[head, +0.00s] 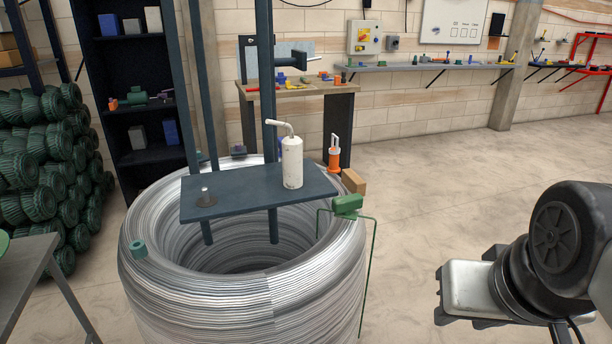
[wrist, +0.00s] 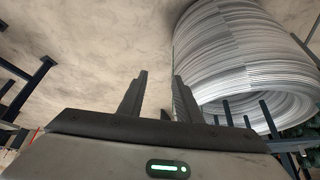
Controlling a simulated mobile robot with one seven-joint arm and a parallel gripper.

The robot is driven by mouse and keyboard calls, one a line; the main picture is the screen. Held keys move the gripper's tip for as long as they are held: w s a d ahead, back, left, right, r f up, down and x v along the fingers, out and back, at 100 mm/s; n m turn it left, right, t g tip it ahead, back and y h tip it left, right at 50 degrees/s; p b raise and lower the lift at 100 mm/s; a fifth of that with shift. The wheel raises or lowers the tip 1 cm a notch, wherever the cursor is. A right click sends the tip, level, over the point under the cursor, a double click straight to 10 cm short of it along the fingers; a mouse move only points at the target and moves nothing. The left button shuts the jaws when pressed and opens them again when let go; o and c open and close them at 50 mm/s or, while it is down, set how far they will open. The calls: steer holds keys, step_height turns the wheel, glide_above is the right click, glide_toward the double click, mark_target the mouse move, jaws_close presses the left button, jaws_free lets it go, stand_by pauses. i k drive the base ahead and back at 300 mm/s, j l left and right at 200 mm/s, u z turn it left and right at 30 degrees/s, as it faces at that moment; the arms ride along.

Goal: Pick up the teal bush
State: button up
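The teal bush (head: 138,249) is a small short cylinder with a hole in its top. It rests on the left rim of the big wire coil (head: 215,320) in the head view. My gripper (wrist: 160,84) shows in the wrist view with its two dark fingers apart and nothing between them. In the head view my arm is at the right, away from the coil and well to the right of the bush. The wrist view shows the coil (wrist: 235,60) at upper right; I cannot make out the bush there.
A dark plate (head: 240,192) on posts stands over the coil, carrying a white pump bottle (head: 292,162). An orange bottle (head: 334,155), cardboard box (head: 354,181) and green block (head: 347,204) sit at the coil's right rim. A grey table (head: 30,262) is at left. Floor at right is clear.

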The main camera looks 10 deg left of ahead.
mark_target(139, 251)
steer(key=u, duration=1.85)
steer(key=i+j+z, duration=0.1)
steer(key=z, duration=0.55)
steer(key=i+j+z, duration=0.25)
steer(key=j, duration=0.3)
steer(key=j+z, duration=0.3)
steer(key=j, duration=0.25)
